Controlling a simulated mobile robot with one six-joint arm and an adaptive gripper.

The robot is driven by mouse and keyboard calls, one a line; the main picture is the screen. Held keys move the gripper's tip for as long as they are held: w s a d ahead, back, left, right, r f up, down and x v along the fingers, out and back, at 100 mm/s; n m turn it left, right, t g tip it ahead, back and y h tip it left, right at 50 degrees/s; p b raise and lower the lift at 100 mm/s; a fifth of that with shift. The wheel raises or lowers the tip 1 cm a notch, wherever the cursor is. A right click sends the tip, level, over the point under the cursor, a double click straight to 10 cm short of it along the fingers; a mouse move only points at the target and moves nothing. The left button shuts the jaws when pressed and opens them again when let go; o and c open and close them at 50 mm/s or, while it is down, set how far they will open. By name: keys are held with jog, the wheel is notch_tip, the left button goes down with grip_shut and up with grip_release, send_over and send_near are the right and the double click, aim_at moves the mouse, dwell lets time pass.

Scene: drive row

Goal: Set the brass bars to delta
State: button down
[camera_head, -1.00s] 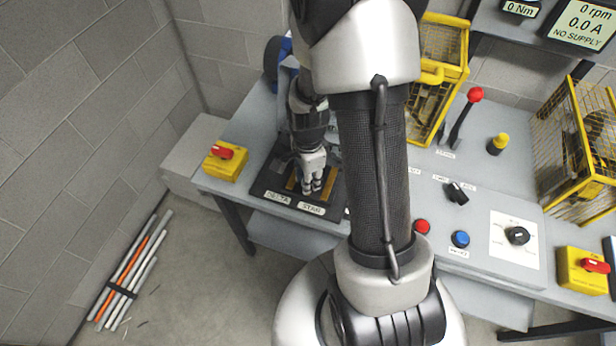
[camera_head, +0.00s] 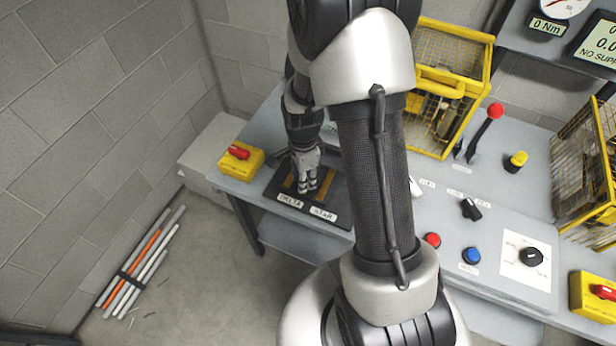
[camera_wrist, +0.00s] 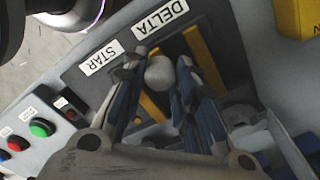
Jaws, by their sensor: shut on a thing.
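The brass bars lie on a black panel (camera_head: 264,194) with a DELTA label (camera_head: 290,201) and a STAR label (camera_head: 323,213) along its front edge. One bar (camera_head: 290,184) shows left of my gripper (camera_head: 307,188) in the head view, another (camera_head: 328,181) to its right. In the wrist view, one bar (camera_wrist: 204,60) runs under the DELTA label (camera_wrist: 161,17) and another (camera_wrist: 151,107) shows between my fingers. My gripper (camera_wrist: 158,76) is shut on a round pale knob (camera_wrist: 160,72) between the bars. The fingers hide part of the bars and whatever joins the knob to them.
A yellow box with a red switch (camera_head: 239,155) stands left of the panel. Right of my arm are a yellow cage (camera_head: 447,90), a red-topped lever (camera_head: 493,118), a black rotary switch (camera_head: 471,208) and a blue button (camera_head: 472,255). Rods (camera_head: 140,268) lie on the floor.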

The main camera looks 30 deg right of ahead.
jog(key=c, duration=1.2)
grip_release()
jog(key=shift+w+a, duration=0.15)
jog(key=shift+w, duration=0.1)
jog(key=shift+c, duration=0.2)
jog(key=shift+r, duration=0.1)
notch_tip(320, 180, up, 12)
